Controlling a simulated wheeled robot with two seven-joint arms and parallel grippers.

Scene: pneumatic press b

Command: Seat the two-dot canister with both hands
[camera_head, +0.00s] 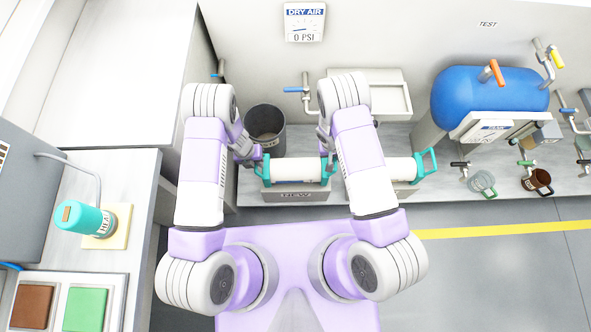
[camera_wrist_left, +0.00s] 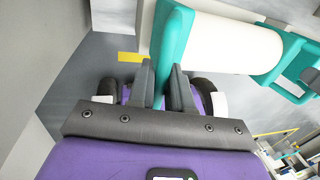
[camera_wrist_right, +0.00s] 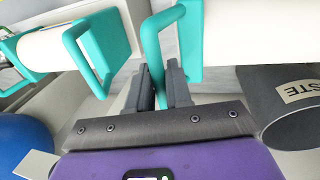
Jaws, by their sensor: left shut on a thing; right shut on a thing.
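A white canister (camera_head: 296,170) with teal end caps lies level at the grey holder labelled NEW (camera_head: 293,194); I cannot tell whether it rests in it or is just above. My left gripper (camera_head: 262,158) is shut on its left teal handle, also seen in the left wrist view (camera_wrist_left: 160,80). My right gripper (camera_head: 327,150) is shut on its right handle, seen between the fingers in the right wrist view (camera_wrist_right: 158,75). A second white canister (camera_head: 402,168) with a teal handle (camera_head: 427,162) lies to the right, partly behind my right arm. No dots are visible on either canister.
A dark waste bin (camera_head: 265,122) stands just behind my left gripper. A gauge (camera_head: 304,22) on the wall reads 0 PSI. A blue tank (camera_head: 488,94) with valves and mugs is at the right.

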